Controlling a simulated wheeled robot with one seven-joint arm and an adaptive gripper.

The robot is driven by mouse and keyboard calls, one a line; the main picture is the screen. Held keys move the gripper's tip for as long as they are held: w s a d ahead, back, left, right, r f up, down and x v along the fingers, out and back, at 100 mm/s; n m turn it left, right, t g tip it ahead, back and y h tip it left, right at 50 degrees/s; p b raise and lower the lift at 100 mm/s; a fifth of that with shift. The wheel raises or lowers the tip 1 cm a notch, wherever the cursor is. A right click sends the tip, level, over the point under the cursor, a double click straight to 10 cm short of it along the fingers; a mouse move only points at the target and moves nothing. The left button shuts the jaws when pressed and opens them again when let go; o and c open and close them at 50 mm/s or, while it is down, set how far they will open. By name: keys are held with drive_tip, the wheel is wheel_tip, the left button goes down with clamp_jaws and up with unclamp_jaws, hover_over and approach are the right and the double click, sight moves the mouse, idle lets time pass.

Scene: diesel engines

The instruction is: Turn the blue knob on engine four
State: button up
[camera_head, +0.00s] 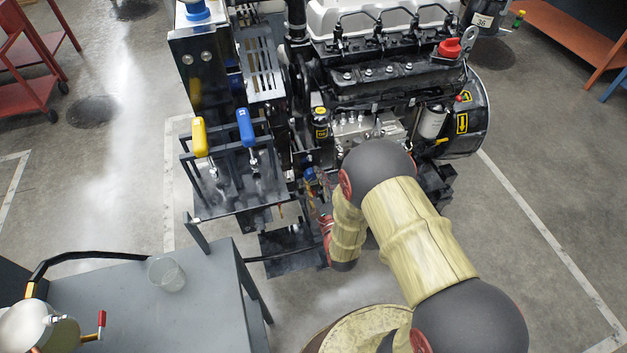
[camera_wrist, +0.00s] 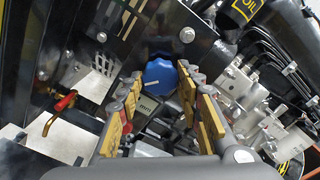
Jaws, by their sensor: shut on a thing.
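The blue knob (camera_wrist: 160,76) shows in the wrist view on a dark panel of the engine, between my fingertips. A white mark lies on its face. My gripper (camera_wrist: 161,82) has yellow-padded fingers on either side of the knob and is shut on it. In the head view, a small blue part (camera_head: 310,173) that looks like the knob shows low beside the engine (camera_head: 385,75), next to my wrist. My arm hides most of the gripper there. No engine number is readable.
A yellow-handled lever (camera_head: 200,138) and a blue-handled lever (camera_head: 246,127) stand on the bracket left of my gripper. A grey table (camera_head: 200,300) with a clear cup (camera_head: 166,274) is at lower left. A red-handled valve (camera_wrist: 65,101) is left of my fingers. Open floor lies at right.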

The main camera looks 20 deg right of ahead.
drive_tip(key=shift+f, duration=0.15)
drive_tip(key=o, duration=1.2)
drive_tip(key=shift+c, duration=0.2)
drive_tip(key=s, duration=0.7)
drive_tip(key=shift+s, duration=0.25)
